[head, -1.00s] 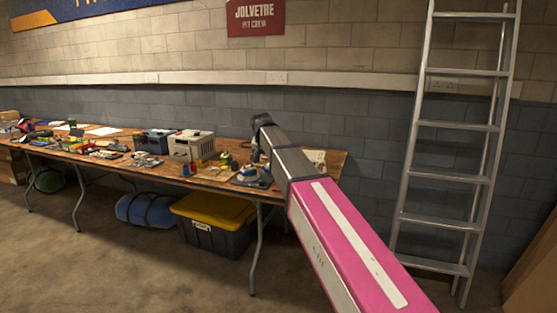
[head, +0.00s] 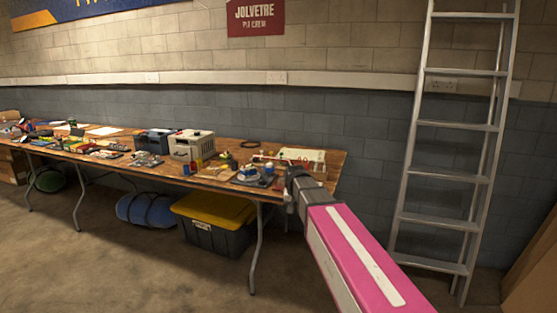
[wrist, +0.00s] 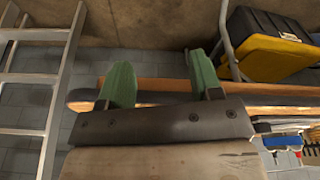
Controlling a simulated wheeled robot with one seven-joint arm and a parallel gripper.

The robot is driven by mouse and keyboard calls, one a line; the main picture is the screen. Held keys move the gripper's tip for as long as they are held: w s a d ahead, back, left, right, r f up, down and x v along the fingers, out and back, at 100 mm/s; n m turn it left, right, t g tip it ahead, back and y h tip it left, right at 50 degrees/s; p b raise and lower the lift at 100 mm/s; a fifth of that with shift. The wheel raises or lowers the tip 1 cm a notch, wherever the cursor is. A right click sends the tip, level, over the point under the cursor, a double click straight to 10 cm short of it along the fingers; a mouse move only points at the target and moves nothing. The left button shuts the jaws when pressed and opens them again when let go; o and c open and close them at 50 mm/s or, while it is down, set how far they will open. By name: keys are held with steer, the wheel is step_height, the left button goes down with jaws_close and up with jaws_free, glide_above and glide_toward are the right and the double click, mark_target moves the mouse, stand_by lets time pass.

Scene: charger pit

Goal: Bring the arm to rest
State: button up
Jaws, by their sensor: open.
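My gripper (wrist: 158,62) shows in the wrist view with two green fingers spread wide apart and nothing between them. In the head view my pink and grey arm (head: 355,255) reaches up from the bottom right. Its dark far end stands in front of the table's right end, and the fingers cannot be made out there. The wooden table (head: 322,183) runs along the wall to the left. In the wrist view the table's edge (wrist: 152,84) passes behind the fingers.
An aluminium ladder (head: 412,155) stands right of my arm and shows in the wrist view (wrist: 60,80). Tools and boxes crowd the table, including a beige case (head: 190,146). A black bin with a yellow lid (head: 213,208) sits underneath. The floor at front left is clear.

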steer(key=s+d+f+g, duration=0.1)
steer(key=s+d+f, duration=0.4)
steer(key=s+f, duration=0.3)
steer(key=s+d+f+n+g, duration=0.1)
steer(key=s+d+f, duration=0.5)
steer(key=s, duration=0.5)
step_height(320, 180, down, 2)
steer(key=shift+s+d+y, duration=0.3)
steer(key=shift+s+y, duration=0.1)
